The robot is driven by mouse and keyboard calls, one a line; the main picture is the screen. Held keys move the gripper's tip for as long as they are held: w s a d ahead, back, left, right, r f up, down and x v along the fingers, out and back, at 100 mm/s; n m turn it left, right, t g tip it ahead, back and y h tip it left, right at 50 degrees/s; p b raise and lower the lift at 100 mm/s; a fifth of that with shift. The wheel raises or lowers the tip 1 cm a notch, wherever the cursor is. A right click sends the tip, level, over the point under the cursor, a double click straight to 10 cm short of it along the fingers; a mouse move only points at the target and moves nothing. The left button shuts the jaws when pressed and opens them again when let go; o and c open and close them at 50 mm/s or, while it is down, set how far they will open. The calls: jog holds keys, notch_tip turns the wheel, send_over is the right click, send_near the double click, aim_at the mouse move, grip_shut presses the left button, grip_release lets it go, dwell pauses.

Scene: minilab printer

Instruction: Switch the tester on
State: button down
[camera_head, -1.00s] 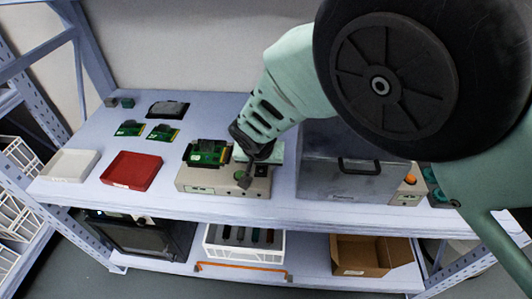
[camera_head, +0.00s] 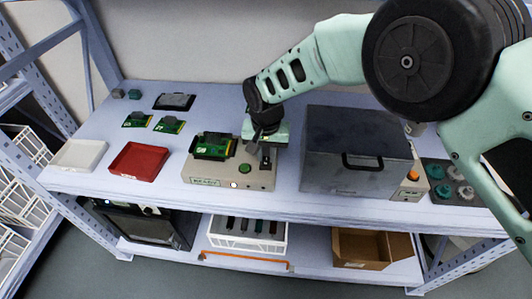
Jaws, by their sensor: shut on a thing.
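The tester (camera_head: 207,180) is a beige box near the front edge of the shelf. A green circuit board (camera_head: 213,147) lies on its top left. A green round button (camera_head: 245,168) is on its top, and a small white light (camera_head: 233,185) shows on its front face. My gripper (camera_head: 263,150) points down over the right part of the tester, to the right of the green button. It is shut on a small dark upright part, seemingly the tester's lever (camera_head: 265,161). The fingers partly hide it, so the exact contact is unclear.
A dark grey lidded box (camera_head: 345,181) with a handle stands close right of the tester. A red tray (camera_head: 137,159) and a white tray (camera_head: 79,154) lie to the left. Two loose green boards (camera_head: 168,125) lie behind them. An orange button (camera_head: 413,175) is farther right.

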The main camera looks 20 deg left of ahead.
dwell(0.3)
jog(key=c, duration=1.3)
grip_release()
jog(key=shift+s, duration=0.1)
